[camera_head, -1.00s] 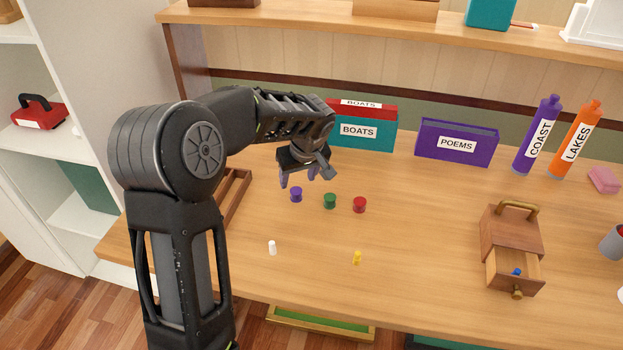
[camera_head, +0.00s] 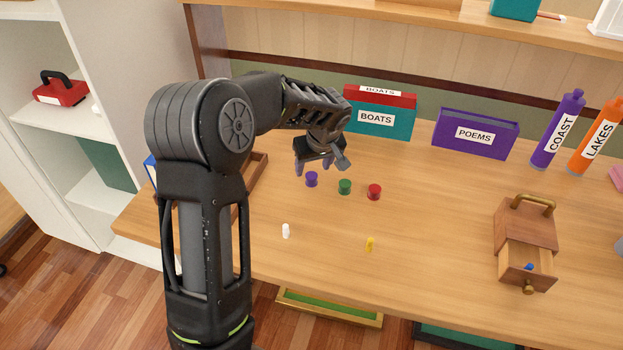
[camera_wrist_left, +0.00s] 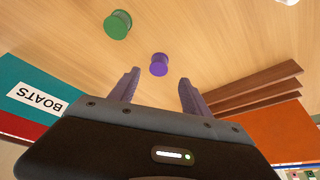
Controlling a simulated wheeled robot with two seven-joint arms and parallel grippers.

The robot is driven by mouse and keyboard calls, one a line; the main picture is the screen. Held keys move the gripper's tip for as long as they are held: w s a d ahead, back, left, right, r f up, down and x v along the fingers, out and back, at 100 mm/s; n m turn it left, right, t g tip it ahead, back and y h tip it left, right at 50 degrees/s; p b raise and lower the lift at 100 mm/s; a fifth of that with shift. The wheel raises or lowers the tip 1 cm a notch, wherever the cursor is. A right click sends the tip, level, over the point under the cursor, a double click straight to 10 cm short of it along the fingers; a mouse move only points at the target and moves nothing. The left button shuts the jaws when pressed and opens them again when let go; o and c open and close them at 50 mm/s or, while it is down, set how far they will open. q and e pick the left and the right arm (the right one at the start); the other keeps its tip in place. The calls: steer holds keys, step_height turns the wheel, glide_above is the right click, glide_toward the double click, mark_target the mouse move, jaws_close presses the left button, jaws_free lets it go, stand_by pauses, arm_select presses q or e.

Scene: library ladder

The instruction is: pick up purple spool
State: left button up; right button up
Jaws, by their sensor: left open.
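The purple spool (camera_head: 311,179) stands on the wooden table, leftmost in a row with a green spool (camera_head: 345,187) and a red spool (camera_head: 374,192). My left gripper (camera_head: 312,170) is open and empty, above and just behind the purple spool in the head view. In the left wrist view the purple spool (camera_wrist_left: 159,64) shows beyond the gap between the open fingers (camera_wrist_left: 158,88), apart from them. The green spool (camera_wrist_left: 118,25) is to its left there. My right gripper is not in view.
Teal and red BOATS boxes (camera_head: 378,118) and a purple POEMS box (camera_head: 475,134) stand at the back. A wooden rack (camera_head: 256,172) is left, partly behind my arm. White (camera_head: 285,231) and yellow (camera_head: 370,244) pieces stand in front. A small drawer box (camera_head: 525,231) is at right.

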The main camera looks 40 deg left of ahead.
mark_target(312, 176)
arm_select(q)
steer(key=p+x, duration=0.1)
steer(key=x, duration=0.4)
steer(key=shift+d+f, duration=0.1)
steer(key=shift+d, duration=0.05)
steer(key=shift+c, duration=0.5)
jaws_close()
